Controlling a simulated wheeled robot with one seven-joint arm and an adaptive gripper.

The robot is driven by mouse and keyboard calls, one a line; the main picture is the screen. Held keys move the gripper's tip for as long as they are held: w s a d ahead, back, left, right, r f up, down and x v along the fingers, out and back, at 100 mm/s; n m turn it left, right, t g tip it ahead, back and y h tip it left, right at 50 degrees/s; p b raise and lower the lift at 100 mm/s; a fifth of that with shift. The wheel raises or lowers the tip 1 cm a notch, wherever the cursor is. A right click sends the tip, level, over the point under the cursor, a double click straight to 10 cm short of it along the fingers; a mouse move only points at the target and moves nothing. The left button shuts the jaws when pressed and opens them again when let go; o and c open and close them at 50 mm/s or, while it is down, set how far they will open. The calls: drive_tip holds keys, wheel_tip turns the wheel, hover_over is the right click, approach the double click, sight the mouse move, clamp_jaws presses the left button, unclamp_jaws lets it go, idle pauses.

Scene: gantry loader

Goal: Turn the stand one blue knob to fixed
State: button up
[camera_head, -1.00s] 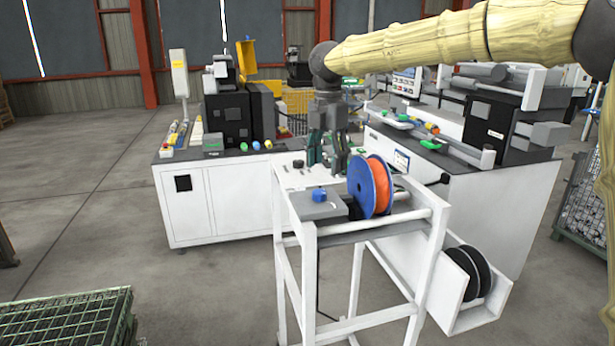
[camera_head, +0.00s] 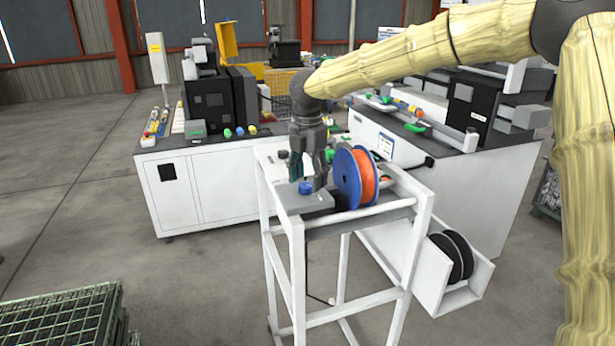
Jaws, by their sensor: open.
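The blue knob (camera_head: 305,188) sits on top of a grey box (camera_head: 312,203) on the white stand (camera_head: 427,205). I cannot read which way the knob points. My gripper (camera_head: 308,180) hangs pointing down, open and empty, just above and behind the knob. Its fingers partly overlap the knob's surroundings in the picture. Whether they touch the knob I cannot tell.
A blue-flanged spool with orange filament (camera_head: 368,180) stands on the stand close to the right of my gripper. Black spools (camera_head: 452,256) sit in a lower white holder. White machine cabinets (camera_head: 225,190) with coloured knobs stand behind. A green wire crate (camera_head: 65,320) is at bottom left.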

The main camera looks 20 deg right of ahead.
sight(305, 184)
drive_tip(key=w+f, duration=0.4)
drive_tip(key=s, duration=0.1)
drive_tip(key=s+r, duration=0.1)
drive_tip(key=s, duration=0.1)
drive_tip(key=shift+r, duration=0.3)
drive_tip(key=c, duration=0.3)
drive_tip(key=shift+w+a+f, duration=0.1)
drive_tip(key=shift+w, duration=0.05)
drive_tip(key=c, duration=0.4)
drive_tip(key=shift+w+f, duration=0.3)
drive_tip(key=shift+w, duration=0.15)
drive_tip(key=c, duration=0.3)
drive_tip(key=shift+w+f, duration=0.1)
drive_tip(key=shift+c, duration=0.2)
